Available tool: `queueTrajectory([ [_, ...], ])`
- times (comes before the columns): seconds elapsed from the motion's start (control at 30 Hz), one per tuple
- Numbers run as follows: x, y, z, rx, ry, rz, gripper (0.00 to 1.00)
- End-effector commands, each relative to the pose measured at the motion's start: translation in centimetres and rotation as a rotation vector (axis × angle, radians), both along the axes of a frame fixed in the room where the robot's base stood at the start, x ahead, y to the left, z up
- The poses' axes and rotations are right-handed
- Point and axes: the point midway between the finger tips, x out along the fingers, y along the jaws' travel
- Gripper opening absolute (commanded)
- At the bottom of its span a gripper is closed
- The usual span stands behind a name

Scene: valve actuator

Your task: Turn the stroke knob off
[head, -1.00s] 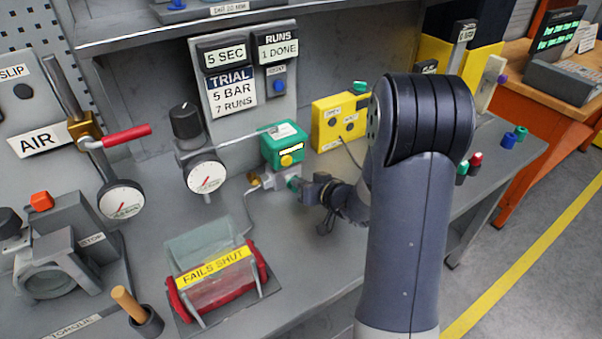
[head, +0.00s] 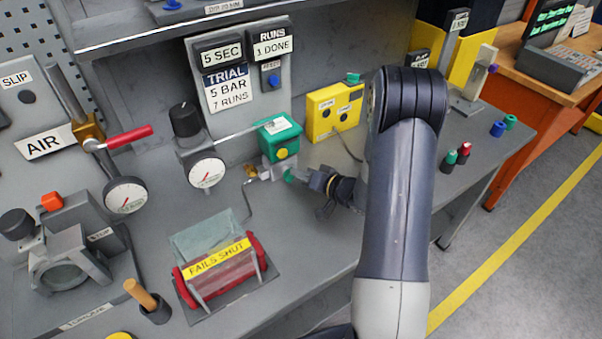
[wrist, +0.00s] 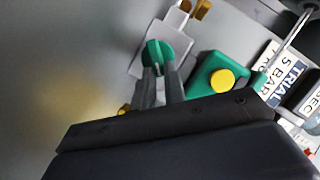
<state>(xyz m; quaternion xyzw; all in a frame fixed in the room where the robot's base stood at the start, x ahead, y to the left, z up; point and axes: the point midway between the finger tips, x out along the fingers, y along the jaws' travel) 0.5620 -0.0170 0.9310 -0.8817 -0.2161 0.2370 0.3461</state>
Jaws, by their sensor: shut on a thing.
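The green knob (wrist: 158,54), probably the stroke knob, sits on a pale valve body (wrist: 160,32) in the wrist view. It has a pale mark; no label on it is readable. In the head view the knob (head: 290,176) shows small at the right end of the valve body (head: 270,172), under a green box (head: 277,140) with a yellow button. My gripper (wrist: 160,70) has its two fingers on either side of the knob, shut on it. In the head view my gripper (head: 303,178) reaches it from the right and partly hides it.
A pressure gauge (head: 206,173) is to the left, and the "FAILS SHUT" cylinder (head: 218,268) lies in front. Small coloured bottles (head: 455,158) stand right of my arm. The bench between cylinder and gripper is clear.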

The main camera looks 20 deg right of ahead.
Motion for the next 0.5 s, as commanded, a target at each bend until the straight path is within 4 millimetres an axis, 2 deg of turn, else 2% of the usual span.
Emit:
queueTrajectory([
  [0.27, 0.03, -0.03, 0.03, 0.0, -0.001, -0.001, 0.0],
  [0.3, 0.03, -0.03, 0.03, 0.0, -0.001, -0.001, 0.13],
  [0.5, 0.02, -0.03, 0.02, -0.001, -0.001, 0.0, 0.29],
])
